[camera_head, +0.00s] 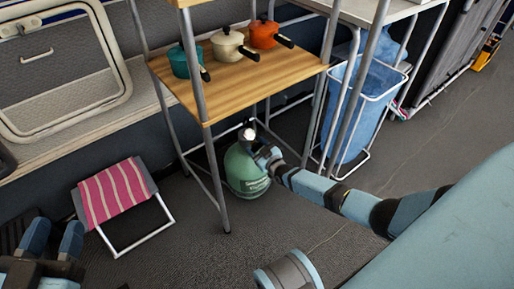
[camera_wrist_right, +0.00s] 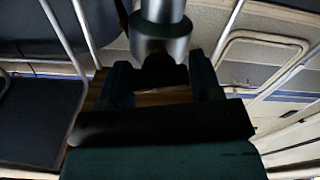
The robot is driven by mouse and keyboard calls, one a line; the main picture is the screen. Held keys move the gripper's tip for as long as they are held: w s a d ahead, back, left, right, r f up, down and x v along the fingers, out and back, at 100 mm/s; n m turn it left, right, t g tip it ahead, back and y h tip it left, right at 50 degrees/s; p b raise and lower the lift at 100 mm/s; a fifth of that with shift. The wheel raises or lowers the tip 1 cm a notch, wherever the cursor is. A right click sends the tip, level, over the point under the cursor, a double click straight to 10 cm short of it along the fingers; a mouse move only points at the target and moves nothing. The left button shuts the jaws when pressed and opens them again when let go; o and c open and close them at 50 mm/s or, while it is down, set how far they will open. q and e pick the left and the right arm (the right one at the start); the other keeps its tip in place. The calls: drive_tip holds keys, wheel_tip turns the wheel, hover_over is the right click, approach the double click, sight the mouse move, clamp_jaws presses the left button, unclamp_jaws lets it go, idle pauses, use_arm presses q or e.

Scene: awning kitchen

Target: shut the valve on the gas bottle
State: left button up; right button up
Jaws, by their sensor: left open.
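The green gas bottle (camera_head: 243,174) stands on the floor under the wooden-topped shelf. Its valve (camera_head: 248,135) shows as a small pale and dark part at the top. My right gripper (camera_head: 262,152) is at the top of the bottle and partly hides the valve area. In the right wrist view its fingers (camera_wrist_right: 162,85) stand apart on either side of a dark part below a grey cylinder (camera_wrist_right: 162,38). Whether they press on it I cannot tell. My left gripper (camera_head: 54,236) is open and empty at the lower left, far from the bottle.
Teal, cream and orange pots stand on the wooden shelf (camera_head: 270,72), whose metal legs frame the bottle. A pink striped stool (camera_head: 114,191) stands left. A blue bin (camera_head: 355,105) in a white frame stands right. The floor in front is mostly clear.

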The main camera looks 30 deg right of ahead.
drive_tip(key=c, duration=0.5)
drive_tip(key=shift+o, duration=0.3)
drive_tip(key=shift+m, duration=1.8)
drive_tip(key=o, duration=0.9)
